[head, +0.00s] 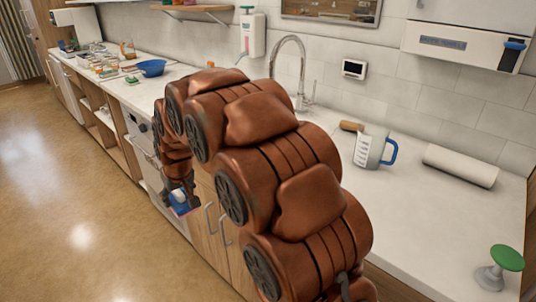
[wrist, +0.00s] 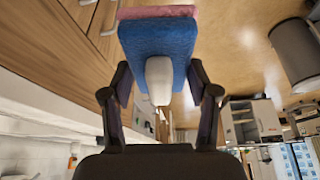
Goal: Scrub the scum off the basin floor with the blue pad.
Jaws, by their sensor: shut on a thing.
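My gripper (head: 178,190) hangs low in front of the cabinet doors, outside the counter edge. It is shut on the blue pad (head: 181,202). In the wrist view the pad (wrist: 158,40) is a blue block with a pinkish layer along its far side. Its white grip (wrist: 160,82) sits between the two dark fingers of my gripper (wrist: 160,95). The basin and any scum on its floor are hidden behind my arm in the head view. Only the tall curved tap (head: 301,60) shows behind my arm.
On the counter (head: 440,205) at right are a measuring jug (head: 369,148) with a blue handle, a white roll (head: 460,166) and a green-topped object (head: 506,258). A blue bowl (head: 151,68) stands at left. The wrist view shows a grey bin (wrist: 297,50). The floor (head: 75,190) at left is clear.

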